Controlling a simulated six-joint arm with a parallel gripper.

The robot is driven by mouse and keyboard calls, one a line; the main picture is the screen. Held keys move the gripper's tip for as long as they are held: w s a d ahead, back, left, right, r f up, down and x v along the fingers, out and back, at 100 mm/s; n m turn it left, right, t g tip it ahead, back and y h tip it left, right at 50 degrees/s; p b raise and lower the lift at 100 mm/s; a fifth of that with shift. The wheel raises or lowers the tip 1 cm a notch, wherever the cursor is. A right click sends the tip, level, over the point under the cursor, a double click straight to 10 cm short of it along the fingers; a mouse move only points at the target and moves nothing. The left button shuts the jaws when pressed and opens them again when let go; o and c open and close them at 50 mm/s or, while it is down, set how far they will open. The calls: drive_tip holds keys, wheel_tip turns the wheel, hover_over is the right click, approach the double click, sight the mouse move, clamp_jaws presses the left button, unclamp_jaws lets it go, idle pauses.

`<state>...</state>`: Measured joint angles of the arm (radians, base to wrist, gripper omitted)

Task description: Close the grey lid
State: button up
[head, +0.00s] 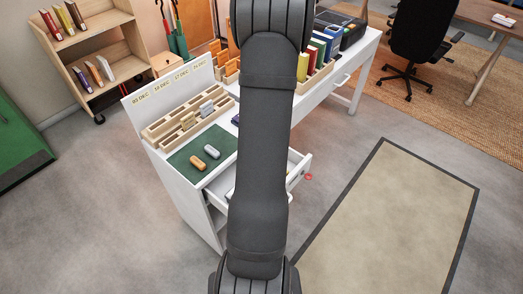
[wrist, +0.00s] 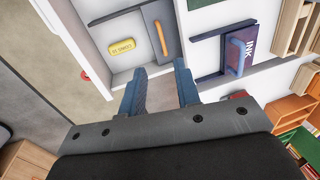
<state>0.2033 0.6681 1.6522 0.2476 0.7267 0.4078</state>
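In the wrist view, a grey panel (wrist: 151,18) with an orange bar handle (wrist: 160,38) lies inside the open white drawer (wrist: 98,44); it looks like the grey lid. How far it covers what is under it I cannot tell. A yellow labelled block (wrist: 121,48) lies in the drawer beside it. My gripper (wrist: 159,69) is open, fingers apart and empty, with its tips near the drawer's wall, close to the handle in the picture. In the head view my arm hides the gripper and the lid; the drawer (head: 298,172) shows pulled out.
On the desk are a green mat (head: 190,169) with two small blocks, a wooden rack (head: 164,128) and several books (head: 317,48). Open floor (head: 90,220) lies left of the desk.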

drive_tip(key=f, duration=0.4)
drive_tip(key=w+a+f, duration=0.1)
drive_tip(key=f, duration=0.4)
drive_tip(key=w+a+f, duration=0.1)
drive_tip(key=f, duration=0.4)
clamp_jaws()
